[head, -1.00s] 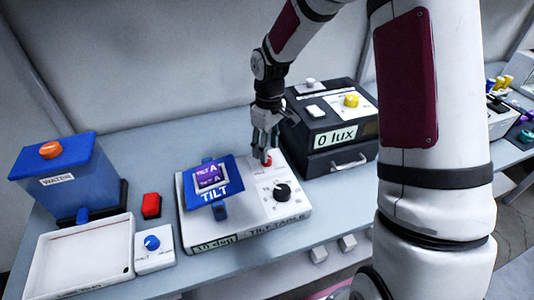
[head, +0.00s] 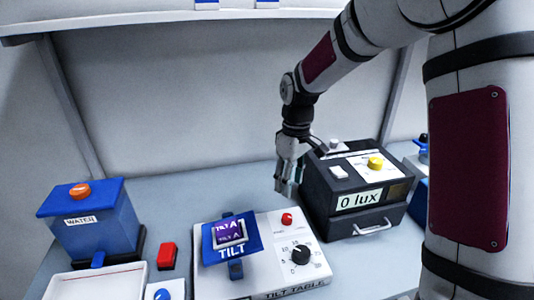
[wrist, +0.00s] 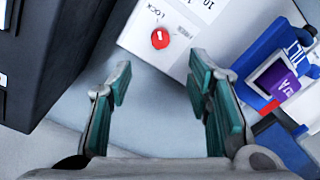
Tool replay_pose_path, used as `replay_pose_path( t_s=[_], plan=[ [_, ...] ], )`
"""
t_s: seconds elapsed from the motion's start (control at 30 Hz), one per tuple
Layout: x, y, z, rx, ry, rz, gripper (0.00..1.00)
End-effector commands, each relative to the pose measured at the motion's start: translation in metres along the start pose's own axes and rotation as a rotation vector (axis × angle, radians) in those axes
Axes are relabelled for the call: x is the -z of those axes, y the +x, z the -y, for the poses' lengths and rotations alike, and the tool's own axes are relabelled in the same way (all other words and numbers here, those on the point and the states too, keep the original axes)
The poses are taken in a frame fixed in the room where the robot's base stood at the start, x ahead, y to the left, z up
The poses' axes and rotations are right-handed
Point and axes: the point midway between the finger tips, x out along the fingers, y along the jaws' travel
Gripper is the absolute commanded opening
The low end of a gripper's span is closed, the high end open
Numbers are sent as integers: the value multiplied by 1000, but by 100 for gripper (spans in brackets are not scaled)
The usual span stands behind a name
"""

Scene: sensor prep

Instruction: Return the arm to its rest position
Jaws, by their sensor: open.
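My gripper (head: 288,183) hangs open and empty at the end of my arm, pointing down behind the tilt table and left of the black lux box. In the wrist view its two teal-padded fingers (wrist: 160,100) are apart with bare bench between them. The white tilt table (head: 262,268) carries a blue tilted plate (head: 250,245) with a purple sensor (head: 229,233). Its red lock button (head: 287,219) is clear of the fingers and also shows in the wrist view (wrist: 160,38). A black knob (head: 300,254) sits on its right side.
The black lux box (head: 325,205), reading "0 lux", stands close right of my gripper. A blue water tank (head: 95,230), a red block (head: 167,256) and a white tray (head: 100,284) are at left. A shelf (head: 130,18) runs above the back. The bench behind the tilt table is bare.

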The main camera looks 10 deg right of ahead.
Motion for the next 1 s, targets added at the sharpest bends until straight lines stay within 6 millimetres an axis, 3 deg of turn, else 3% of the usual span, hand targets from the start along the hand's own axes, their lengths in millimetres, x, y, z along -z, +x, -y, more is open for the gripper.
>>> replay_pose_path(
  t_s=[0.13, 0.27, 0.6, 0.8, 1.0],
  plan=[
    [-4, -8, 3, -14, 10, -3, 46],
    [-18, -35, 15, -60, 50, -17, 46],
    [-88, -114, 66, -186, 240, -118, 46],
    [-133, -140, 99, -222, 359, -210, 46],
    [-178, -151, 131, -221, 473, -318, 46]
  ],
)
